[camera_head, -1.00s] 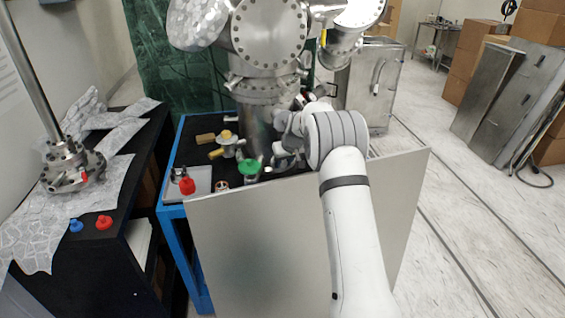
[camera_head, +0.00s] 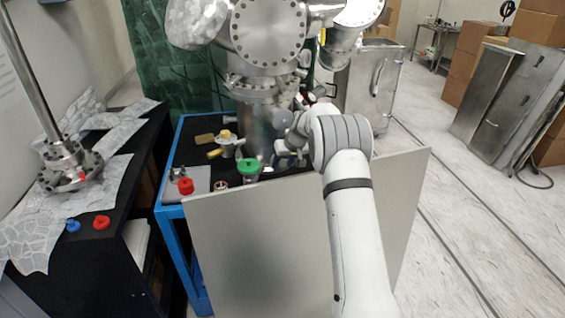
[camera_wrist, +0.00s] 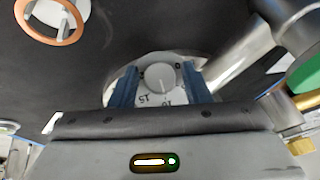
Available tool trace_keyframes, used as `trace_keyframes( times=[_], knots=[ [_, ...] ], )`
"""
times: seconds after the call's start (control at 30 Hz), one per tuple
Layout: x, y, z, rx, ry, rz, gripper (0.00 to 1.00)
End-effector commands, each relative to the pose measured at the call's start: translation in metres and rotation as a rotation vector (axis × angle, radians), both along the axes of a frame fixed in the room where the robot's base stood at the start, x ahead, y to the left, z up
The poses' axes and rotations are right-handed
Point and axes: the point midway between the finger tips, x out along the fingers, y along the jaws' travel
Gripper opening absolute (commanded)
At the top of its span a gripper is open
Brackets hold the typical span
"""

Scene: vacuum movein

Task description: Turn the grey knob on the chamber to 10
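The grey knob (camera_wrist: 160,77) is a round pale disc on a light dial plate in the wrist view. The dial shows a 0 at its upper right and upside-down numbers below that look like 15 and 10. The knob's pointer cannot be made out. My gripper (camera_wrist: 161,73) has its two blue fingers on either side of the knob, with narrow gaps showing. In the head view my wrist reaches the metal chamber (camera_head: 262,128) above the blue-framed table. The knob and fingertips are hidden there.
A green-capped valve (camera_head: 248,167) and a red knob (camera_head: 186,186) stand left of my arm. A large grey panel (camera_head: 265,250) fronts the table. In the wrist view a copper ring (camera_wrist: 50,38) lies upper left and a metal tube (camera_wrist: 235,60) runs close on the right.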

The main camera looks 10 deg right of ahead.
Motion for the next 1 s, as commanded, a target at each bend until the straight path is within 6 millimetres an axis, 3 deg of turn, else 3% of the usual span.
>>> trace_keyframes(
  times=[0.1,0.37,0.8,1.0],
  knots=[
    [0.0,0.0,0.001,-0.001,-0.001,-0.001,0.52],
    [0.0,-0.001,0.003,0.0,-0.003,-0.001,0.52],
    [-0.024,-0.017,0.061,-0.001,-0.004,-0.002,0.52],
    [-0.029,-0.019,0.07,0.0,-0.001,0.0,0.52]
  ],
)
